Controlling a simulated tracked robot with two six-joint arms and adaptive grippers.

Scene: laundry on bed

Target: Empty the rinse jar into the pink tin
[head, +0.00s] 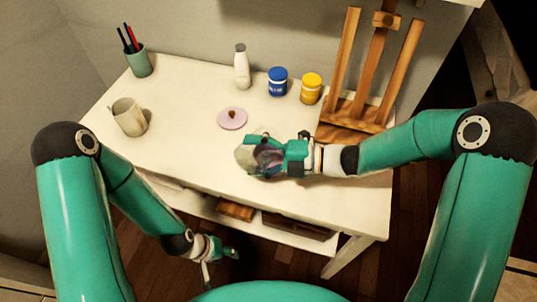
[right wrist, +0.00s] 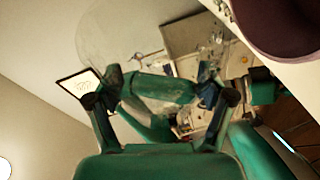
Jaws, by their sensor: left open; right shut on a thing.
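In the head view my right gripper (head: 262,154) is shut on the clear glass rinse jar (head: 245,157), held over the front middle of the table. The jar looks tipped, but its exact tilt and its contents are hard to make out. A mauve-pink open vessel, seemingly the pink tin (head: 268,159), shows partly behind the gripper. Its rim and dark inside also show at the top right of the right wrist view (right wrist: 290,42). A pink lid (head: 232,118) with a brown knob lies behind the jar. My left gripper (head: 222,260) is open and empty, low in front of the table.
A beige mug (head: 129,117) and a green pen cup (head: 138,62) stand at left. A white bottle (head: 242,68), blue pot (head: 278,83) and yellow pot (head: 311,89) line the back. A wooden easel (head: 360,112) stands at right.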

